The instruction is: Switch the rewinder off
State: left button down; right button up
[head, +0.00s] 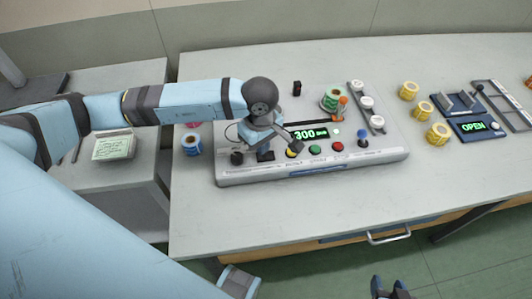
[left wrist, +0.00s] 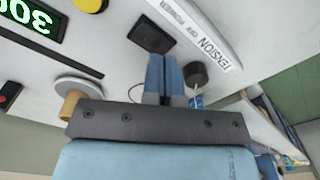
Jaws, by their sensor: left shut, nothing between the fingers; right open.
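The rewinder (head: 390,152) is a light grey console on the table, with a lit display (head: 311,134) reading 300. The display also shows at the upper left of the left wrist view (left wrist: 30,18). My left gripper (head: 265,154) is over the console's left front part, shut and empty. In the left wrist view its blue fingertips (left wrist: 165,60) are together beside a dark rectangular switch (left wrist: 152,34) and a round black knob (left wrist: 196,74). Whether the fingertips touch the switch is unclear. My right gripper (head: 390,287) is open and empty, low in front of the table.
Green (head: 315,150) and red (head: 338,147) buttons and a blue-topped knob (head: 362,135) lie right of my left gripper. Several yellow spools (head: 438,133) and a device reading OPEN (head: 473,127) stand further right. A blue-and-white spool (head: 191,144) stands left of the console.

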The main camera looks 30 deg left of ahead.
pick_arm(q)
jog(key=shift+f+b, duration=1.1)
jog(key=shift+f, duration=0.1)
dwell(0.4)
jog(key=shift+r+p, duration=1.5)
jog(key=shift+r, duration=2)
jog(key=shift+r, duration=0.1)
